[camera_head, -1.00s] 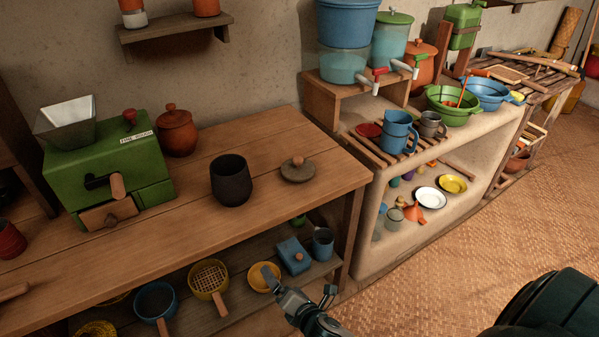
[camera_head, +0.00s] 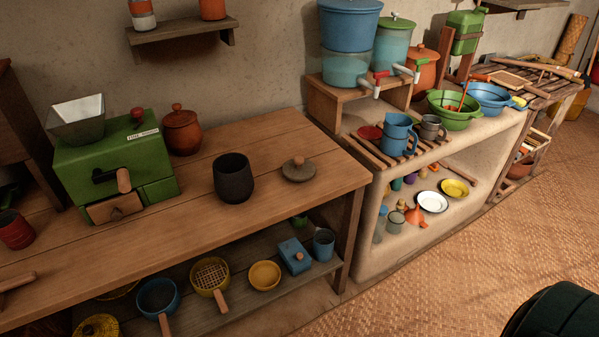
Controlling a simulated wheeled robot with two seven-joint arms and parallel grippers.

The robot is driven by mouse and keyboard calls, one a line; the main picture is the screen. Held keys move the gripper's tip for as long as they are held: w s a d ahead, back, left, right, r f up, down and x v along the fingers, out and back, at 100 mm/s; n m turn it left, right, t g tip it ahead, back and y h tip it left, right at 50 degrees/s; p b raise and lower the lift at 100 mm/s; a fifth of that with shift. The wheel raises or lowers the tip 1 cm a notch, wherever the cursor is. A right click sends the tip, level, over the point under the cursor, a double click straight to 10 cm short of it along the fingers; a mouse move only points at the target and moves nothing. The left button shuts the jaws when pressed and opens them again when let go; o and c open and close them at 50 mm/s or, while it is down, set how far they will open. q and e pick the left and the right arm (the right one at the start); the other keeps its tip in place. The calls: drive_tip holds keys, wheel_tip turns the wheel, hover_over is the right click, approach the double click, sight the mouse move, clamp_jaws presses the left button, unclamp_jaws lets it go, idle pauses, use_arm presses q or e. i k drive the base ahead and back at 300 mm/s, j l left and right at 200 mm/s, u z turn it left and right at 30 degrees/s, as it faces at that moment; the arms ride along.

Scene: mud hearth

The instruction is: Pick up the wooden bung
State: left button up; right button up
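I cannot make out the wooden bung for sure. On the lower shelf of the mud hearth (camera_head: 366,255) are several small things, among them a small tan-brown piece (camera_head: 401,205) behind an orange funnel (camera_head: 416,216); it is too small to tell whether it is the bung. On the wooden table (camera_head: 270,140) lies a dark round lid with a wooden knob (camera_head: 298,170), right of a black cup (camera_head: 233,178). Neither of my grippers is in view.
A green mill (camera_head: 117,157) and a clay jar (camera_head: 182,131) stand on the table. Bowls and a blue box (camera_head: 294,255) sit on the shelf under the table.

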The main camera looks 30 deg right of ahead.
sight(298, 170)
drive_tip(key=i+j, duration=0.15)
drive_tip(key=i, duration=0.2)
drive_tip(key=i+j, duration=0.15)
drive_tip(key=i, duration=0.15)
drive_tip(key=z, duration=1.65)
